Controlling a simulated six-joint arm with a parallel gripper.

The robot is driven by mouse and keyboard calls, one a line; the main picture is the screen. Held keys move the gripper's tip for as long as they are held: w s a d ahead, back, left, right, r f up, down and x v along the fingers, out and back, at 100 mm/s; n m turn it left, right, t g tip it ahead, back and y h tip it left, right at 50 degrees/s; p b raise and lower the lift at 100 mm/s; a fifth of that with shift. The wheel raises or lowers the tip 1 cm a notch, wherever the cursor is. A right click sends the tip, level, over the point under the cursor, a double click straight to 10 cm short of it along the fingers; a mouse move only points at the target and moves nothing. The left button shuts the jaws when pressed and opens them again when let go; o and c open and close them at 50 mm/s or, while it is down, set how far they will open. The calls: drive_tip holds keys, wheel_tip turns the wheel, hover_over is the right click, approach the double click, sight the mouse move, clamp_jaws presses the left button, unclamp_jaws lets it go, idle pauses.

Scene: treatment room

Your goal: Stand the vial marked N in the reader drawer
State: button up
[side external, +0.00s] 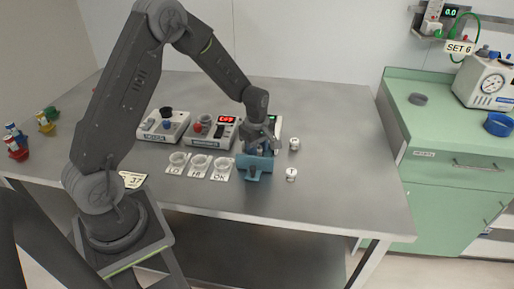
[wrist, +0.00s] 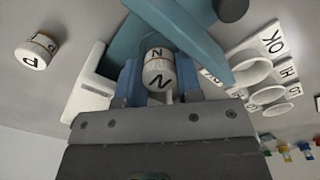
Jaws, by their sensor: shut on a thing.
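The vial marked N (wrist: 158,72) shows its white lettered cap in the wrist view. My gripper (wrist: 158,88) is shut on it, with a finger on either side; the gripper also shows in the side view (side external: 261,146). The teal reader drawer (side external: 254,170) is directly below and in front of the gripper in the side view. Its teal parts (wrist: 205,35) surround the far side of the vial in the wrist view. I cannot tell whether the vial's base touches the drawer. The reader body is mostly hidden behind my gripper.
Two white-capped vials (side external: 293,144) (side external: 291,174) stand right of the drawer; one shows at left in the wrist view (wrist: 36,50). Cups marked LO, HI and OK (side external: 199,163) stand left. Behind them are a device with a red display (side external: 226,120) and another unit (side external: 163,126).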

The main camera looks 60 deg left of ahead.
drive_tip(key=shift+s+d+f, duration=0.1)
drive_tip(key=shift+s, duration=0.15)
drive_tip(key=shift+r, duration=0.55)
drive_tip(key=shift+w+r, duration=0.1)
drive_tip(key=shift+w, duration=0.1)
idle(0.3)
drive_tip(key=shift+f, duration=0.85)
idle(0.4)
drive_tip(key=shift+s+f, duration=0.1)
drive_tip(key=shift+f, duration=0.05)
drive_tip(key=shift+r, duration=0.9)
